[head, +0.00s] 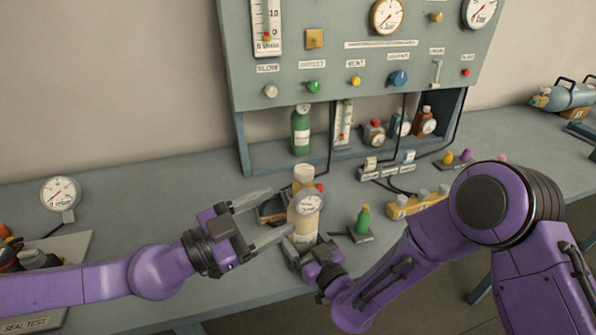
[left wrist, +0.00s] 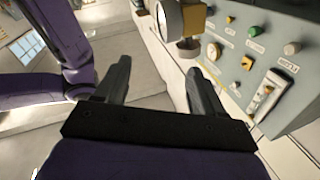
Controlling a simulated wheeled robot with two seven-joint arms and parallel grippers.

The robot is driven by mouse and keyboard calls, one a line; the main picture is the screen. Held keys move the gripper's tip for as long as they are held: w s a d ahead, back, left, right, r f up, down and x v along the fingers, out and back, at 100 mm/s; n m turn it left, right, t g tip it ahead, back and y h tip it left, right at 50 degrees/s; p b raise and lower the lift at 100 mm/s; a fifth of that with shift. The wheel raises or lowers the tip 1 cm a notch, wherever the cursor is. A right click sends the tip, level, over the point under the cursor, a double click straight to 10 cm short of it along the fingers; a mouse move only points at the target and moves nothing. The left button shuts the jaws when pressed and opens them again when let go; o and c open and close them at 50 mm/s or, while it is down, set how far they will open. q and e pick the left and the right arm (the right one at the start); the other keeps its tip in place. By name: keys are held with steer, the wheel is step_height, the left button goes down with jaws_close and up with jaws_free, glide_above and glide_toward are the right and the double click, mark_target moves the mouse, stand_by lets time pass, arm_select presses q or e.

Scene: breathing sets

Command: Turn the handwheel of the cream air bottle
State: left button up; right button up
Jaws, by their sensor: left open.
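The cream air bottle (head: 303,222) stands upright on the bench in the middle of the head view, with a round gauge (head: 309,203) on its front. A pale cream cylindrical piece (head: 303,175) shows at its top; I cannot tell the handwheel's shape clearly. My left gripper (head: 282,210) is open, its fingers pointing right at the bottle's upper part from the left. In the left wrist view, the open fingers (left wrist: 160,82) have nothing between them, and a gauge (left wrist: 169,18) shows beyond. My right gripper (head: 318,257) is low at the bottle's front; its jaws are largely hidden.
A grey panel (head: 350,75) with gauges and knobs rises behind. A green bottle (head: 300,130) stands under it. A small green bottle (head: 363,219) and a yellow block (head: 415,204) are to the right. A gauge on a stand (head: 60,193) is at left. The back left bench is clear.

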arm_select(q)
steer(key=s+m+g+h, duration=0.1)
steer(key=s+m+g, duration=0.1)
steer(key=m, duration=0.5)
steer(key=m+t+y, duration=0.3)
steer(key=m, duration=2.1)
glide_toward(296, 174)
steer(key=x, duration=1.2)
steer(key=shift+w, duration=0.15)
steer(key=shift+t, duration=0.3)
steer(key=c, duration=1)
